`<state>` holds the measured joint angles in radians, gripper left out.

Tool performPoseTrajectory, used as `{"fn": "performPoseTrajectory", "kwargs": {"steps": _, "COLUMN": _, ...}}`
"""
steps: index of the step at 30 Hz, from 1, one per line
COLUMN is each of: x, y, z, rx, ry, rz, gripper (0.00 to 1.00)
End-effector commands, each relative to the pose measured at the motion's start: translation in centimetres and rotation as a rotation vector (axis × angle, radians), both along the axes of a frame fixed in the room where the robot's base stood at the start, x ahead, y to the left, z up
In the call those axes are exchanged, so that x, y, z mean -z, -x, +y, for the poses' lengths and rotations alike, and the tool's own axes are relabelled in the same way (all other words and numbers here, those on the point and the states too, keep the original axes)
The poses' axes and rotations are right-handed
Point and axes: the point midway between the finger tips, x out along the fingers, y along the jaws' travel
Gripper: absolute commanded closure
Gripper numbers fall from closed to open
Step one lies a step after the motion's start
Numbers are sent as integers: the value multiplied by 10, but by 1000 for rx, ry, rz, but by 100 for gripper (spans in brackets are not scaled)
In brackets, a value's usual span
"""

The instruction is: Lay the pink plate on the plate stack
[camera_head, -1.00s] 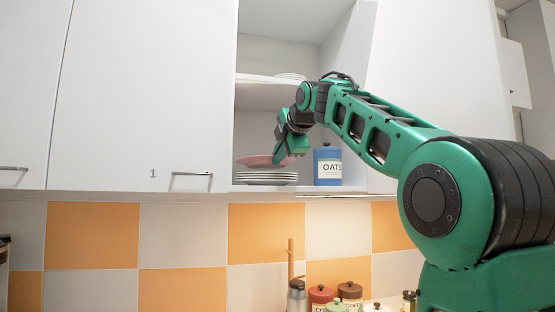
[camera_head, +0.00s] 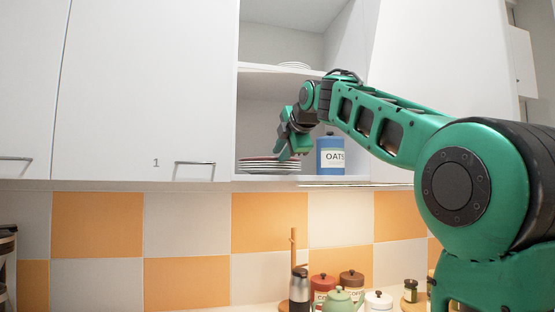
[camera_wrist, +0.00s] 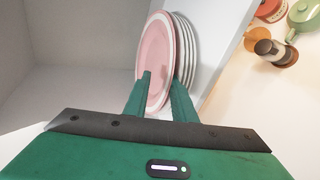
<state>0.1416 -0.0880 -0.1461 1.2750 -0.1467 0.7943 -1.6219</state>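The pink plate (camera_head: 258,159) lies flat on top of the stack of white plates (camera_head: 255,170) on the cabinet's lower shelf. In the wrist view the pink plate (camera_wrist: 156,52) lies against the white plates (camera_wrist: 187,50), roughly lined up with them. My gripper (camera_head: 284,156) is at the stack's right side. In the wrist view my gripper (camera_wrist: 163,80) has its fingers apart, one on each side of the pink plate's near rim, with a visible gap between them. The right finger hides part of the white plates' edges.
A blue OATS canister (camera_head: 330,155) stands close to the right of my gripper on the same shelf. Canisters and a green teapot (camera_head: 339,301) stand on the counter below.

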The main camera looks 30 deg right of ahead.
Motion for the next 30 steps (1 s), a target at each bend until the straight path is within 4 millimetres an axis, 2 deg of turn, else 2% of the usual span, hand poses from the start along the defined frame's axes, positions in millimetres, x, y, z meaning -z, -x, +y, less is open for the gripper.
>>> {"fn": "performPoseTrajectory", "kwargs": {"steps": 8, "x": 1, "y": 5, "z": 1, "rx": 0, "ry": -2, "rz": 9, "gripper": 73}}
{"fn": "performPoseTrajectory", "kwargs": {"steps": 22, "x": -34, "y": 76, "z": 13, "rx": 1, "ry": 1, "rz": 1, "gripper": 73}}
{"fn": "performPoseTrajectory", "kwargs": {"steps": 30, "x": -43, "y": 95, "z": 16, "rx": 1, "ry": 0, "rz": 2, "gripper": 73}}
